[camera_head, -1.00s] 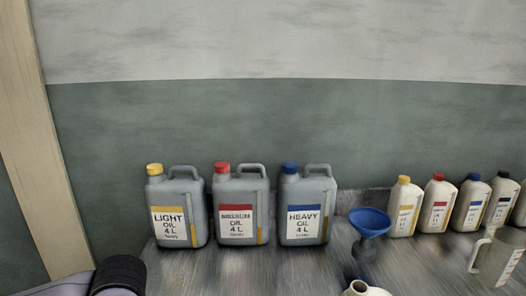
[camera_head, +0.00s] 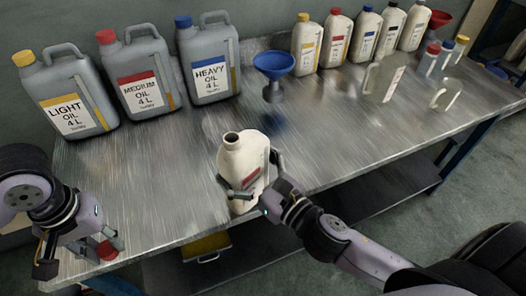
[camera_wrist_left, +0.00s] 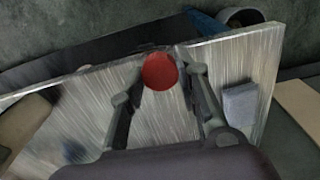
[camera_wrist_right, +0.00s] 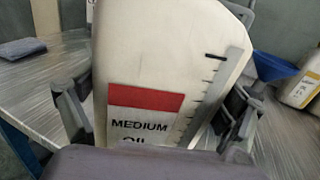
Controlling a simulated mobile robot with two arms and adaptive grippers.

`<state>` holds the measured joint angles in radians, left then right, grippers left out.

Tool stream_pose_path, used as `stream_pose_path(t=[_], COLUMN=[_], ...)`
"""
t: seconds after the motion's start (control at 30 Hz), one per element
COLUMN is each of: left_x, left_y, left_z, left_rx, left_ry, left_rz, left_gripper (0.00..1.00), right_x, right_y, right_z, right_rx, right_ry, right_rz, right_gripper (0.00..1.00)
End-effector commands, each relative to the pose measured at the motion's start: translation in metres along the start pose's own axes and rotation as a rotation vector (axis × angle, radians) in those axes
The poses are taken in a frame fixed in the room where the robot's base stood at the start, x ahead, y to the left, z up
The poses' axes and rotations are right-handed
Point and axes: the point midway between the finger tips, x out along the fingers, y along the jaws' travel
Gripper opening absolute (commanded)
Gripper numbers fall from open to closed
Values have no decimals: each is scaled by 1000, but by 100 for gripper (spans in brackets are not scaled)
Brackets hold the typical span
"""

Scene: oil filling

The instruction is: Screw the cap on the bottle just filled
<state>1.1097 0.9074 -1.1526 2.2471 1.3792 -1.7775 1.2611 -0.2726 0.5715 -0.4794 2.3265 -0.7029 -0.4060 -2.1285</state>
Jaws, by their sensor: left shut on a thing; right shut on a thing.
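A cream bottle (camera_head: 243,155) with a red-banded label stands upright near the front edge of the metal bench, its dark neck open. My right gripper (camera_head: 250,185) is shut around its body. The right wrist view shows the bottle (camera_wrist_right: 165,65) close up, with the word MEDIUM, between the fingers. My left gripper (camera_head: 98,247) is at the bench's front left corner, well left of the bottle. It is shut on a red cap (camera_head: 107,251), which the left wrist view shows as a red disc (camera_wrist_left: 160,71) between the fingertips.
Grey cans for light oil (camera_head: 62,92), medium oil (camera_head: 140,78) and heavy oil (camera_head: 209,60) line the back. A blue funnel (camera_head: 273,66) stands right of them. Several capped bottles and clear jugs (camera_head: 381,78) are further right. The bench (camera_head: 160,170) is clear between the grippers.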

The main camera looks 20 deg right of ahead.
Motion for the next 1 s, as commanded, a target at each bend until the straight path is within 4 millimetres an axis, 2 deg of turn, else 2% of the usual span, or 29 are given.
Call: stream_pose_path(t=[0.1, 0.2, 0.4, 0.87, 1.0], left_x=[0, 0, 0, 0, -6], left_y=[0, 0, 0, 0, 8], left_z=[0, 0, 0, 0, -6], left_rx=[0, 0, 0, 0, 16], left_ry=[0, 0, 0, 0, 2], left_rz=[0, 0, 0, 0, 1], left_gripper=[22, 22, 22, 22, 22], right_x=[7, 10, 15, 15, 15], right_y=[23, 38, 57, 63, 63], right_z=[-1, -3, -6, -9, -8], right_rx=[-8, -6, -1, 0, 0], right_ry=[-6, -6, -7, -3, -4], right_rz=[123, 196, 292, 319, 319], right_gripper=[31, 31, 31, 31, 31])
